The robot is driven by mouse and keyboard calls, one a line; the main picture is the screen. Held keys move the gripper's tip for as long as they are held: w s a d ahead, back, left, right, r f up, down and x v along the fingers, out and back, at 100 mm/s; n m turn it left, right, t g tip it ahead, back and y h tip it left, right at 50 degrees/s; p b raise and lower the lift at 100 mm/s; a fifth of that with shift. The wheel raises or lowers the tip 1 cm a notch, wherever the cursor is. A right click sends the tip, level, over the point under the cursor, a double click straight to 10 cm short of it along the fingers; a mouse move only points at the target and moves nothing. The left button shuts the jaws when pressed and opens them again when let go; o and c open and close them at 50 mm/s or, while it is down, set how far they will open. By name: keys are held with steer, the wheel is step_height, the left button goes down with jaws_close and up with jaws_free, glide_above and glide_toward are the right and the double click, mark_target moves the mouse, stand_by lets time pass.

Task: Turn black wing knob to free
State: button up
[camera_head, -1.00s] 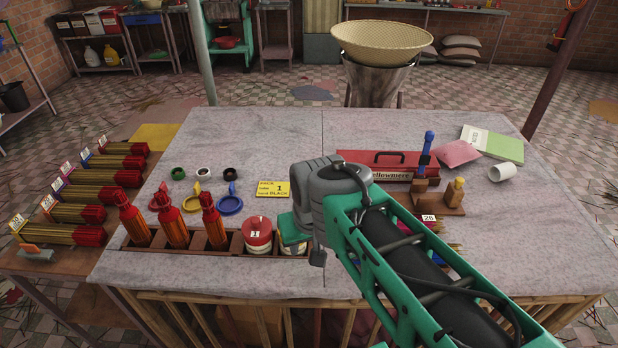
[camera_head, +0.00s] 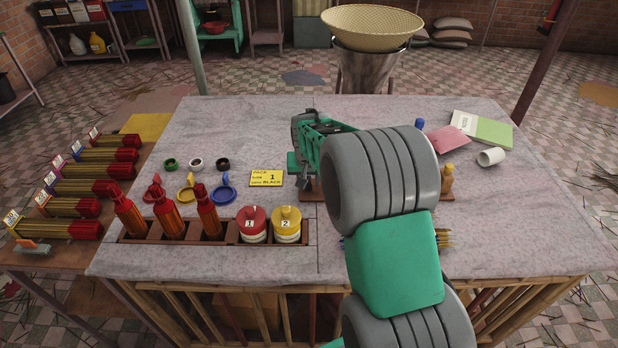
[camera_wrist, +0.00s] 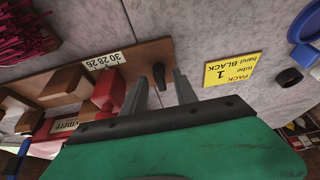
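The black wing knob (camera_wrist: 159,75) stands on a brown wooden board (camera_wrist: 150,50) in the wrist view. The board carries a white label (camera_wrist: 103,61) reading 30 28 26, upside down there. My gripper (camera_wrist: 160,88) is open, its two grey fingers one on each side of the knob, with a gap on both sides. I cannot tell how deep the knob sits between the fingertips. A red block (camera_wrist: 108,92) lies close beside the left finger. In the head view my gripper's green body (camera_head: 314,135) is over the table's middle; my arm hides most of the board and the knob.
A yellow card (camera_head: 266,178) reading tube 1, band BLACK lies left of my gripper. A red-lidded jar (camera_head: 253,222) and a yellow-lidded jar (camera_head: 287,222) stand in the front rack (camera_head: 188,238). Coloured rings, red tubes and wooden blocks (camera_wrist: 60,85) are nearby. The table's back left is clear.

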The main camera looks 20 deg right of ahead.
jaws_close()
stand_by(0.3)
stand_by(0.3)
